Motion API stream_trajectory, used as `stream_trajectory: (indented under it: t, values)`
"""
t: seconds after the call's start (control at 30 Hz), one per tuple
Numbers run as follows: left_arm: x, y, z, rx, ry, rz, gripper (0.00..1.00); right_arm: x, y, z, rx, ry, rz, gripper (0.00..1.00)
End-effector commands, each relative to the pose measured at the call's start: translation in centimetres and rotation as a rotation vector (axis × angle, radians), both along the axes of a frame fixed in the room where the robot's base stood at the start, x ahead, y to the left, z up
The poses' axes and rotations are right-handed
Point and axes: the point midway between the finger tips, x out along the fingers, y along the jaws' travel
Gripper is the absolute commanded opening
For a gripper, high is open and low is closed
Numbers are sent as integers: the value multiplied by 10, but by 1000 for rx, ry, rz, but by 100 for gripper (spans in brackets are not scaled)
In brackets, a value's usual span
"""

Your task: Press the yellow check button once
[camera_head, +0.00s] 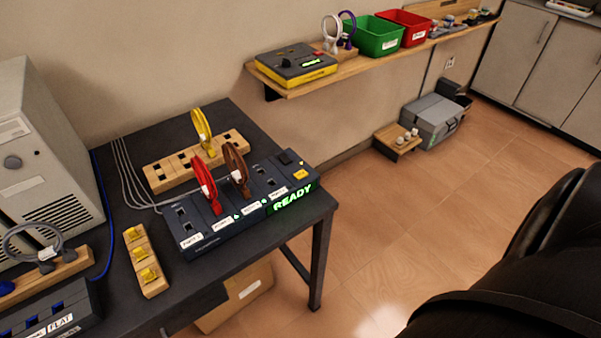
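A dark test box (222,235) lies on the dark table, with a lit green READY display (293,200) on its front right. A small yellow button (300,174) is on the box's sloped top at the right end, just above the display; its marking is too small to read. A red looped cable (204,183) and a brown looped cable (236,167) stand upright in sockets on the box. Neither gripper is in view, and nothing touches the button.
A wooden block (163,182) with a yellow cable loop stands behind the box. A small wooden strip (152,282) with yellow parts is at its left. A wall shelf (330,77) holds another yellow-and-dark device (296,66), a green bin (374,37) and a red bin (411,24).

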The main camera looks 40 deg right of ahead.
Motion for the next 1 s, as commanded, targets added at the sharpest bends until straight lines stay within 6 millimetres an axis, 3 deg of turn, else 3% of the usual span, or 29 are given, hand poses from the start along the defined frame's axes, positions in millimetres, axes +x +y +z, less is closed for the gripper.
stream_trajectory:
  t: [0.07,0.73,1.0]
  values:
    - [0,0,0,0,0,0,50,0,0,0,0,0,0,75]
    - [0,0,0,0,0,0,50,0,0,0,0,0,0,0]
    - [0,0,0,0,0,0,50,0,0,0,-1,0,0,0]
